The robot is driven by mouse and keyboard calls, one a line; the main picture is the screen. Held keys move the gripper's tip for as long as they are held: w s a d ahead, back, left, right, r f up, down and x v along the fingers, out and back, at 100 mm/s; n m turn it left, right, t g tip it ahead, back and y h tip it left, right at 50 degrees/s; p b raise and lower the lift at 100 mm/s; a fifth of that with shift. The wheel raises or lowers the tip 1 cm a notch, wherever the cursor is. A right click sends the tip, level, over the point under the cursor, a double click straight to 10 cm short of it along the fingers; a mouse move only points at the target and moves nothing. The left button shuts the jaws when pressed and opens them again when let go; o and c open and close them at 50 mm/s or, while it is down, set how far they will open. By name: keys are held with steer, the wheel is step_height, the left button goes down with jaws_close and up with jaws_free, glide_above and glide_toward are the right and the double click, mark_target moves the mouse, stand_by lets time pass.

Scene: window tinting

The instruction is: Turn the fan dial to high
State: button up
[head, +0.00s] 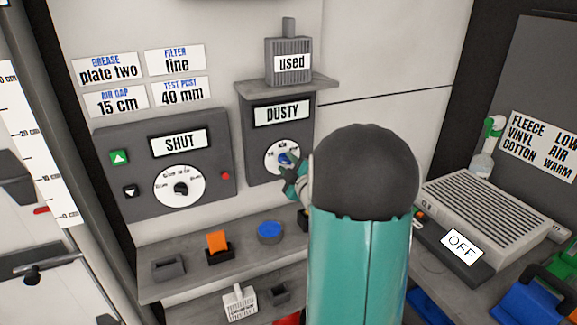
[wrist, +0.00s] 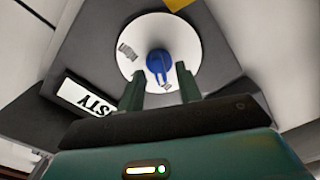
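A blue knob (head: 284,159) sits on a round white dial face (head: 271,165), on the grey panel marked DUSTY (head: 262,185). No visible label says "fan", and the marks on this dial are too small to read. In the wrist view the blue knob (wrist: 160,66) shows in front of my gripper (wrist: 159,80). My gripper's two dark green fingers are apart, one to each side of the knob, with a gap visible on both sides. In the head view my gripper (head: 292,176) is at the dial's lower right, and my arm hides part of the panel.
Left is a panel marked SHUT (head: 217,154) with a black knob (head: 181,188). A grille unit marked OFF (head: 461,246) is at right.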

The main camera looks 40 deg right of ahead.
steer(key=shift+c, duration=0.2)
jaws_close()
steer(key=shift+m, duration=0.5)
steer(key=m, duration=0.4)
steer(key=shift+d+m, duration=0.1)
steer(key=shift+m, duration=0.2)
steer(key=m, duration=0.5)
steer(key=shift+d, duration=0.1)
steer(key=m, duration=0.6)
steer(key=shift+s+d+m, duration=0.1)
steer(key=shift+m, duration=0.3)
steer(key=m, duration=0.6)
steer(key=shift+m, duration=0.3)
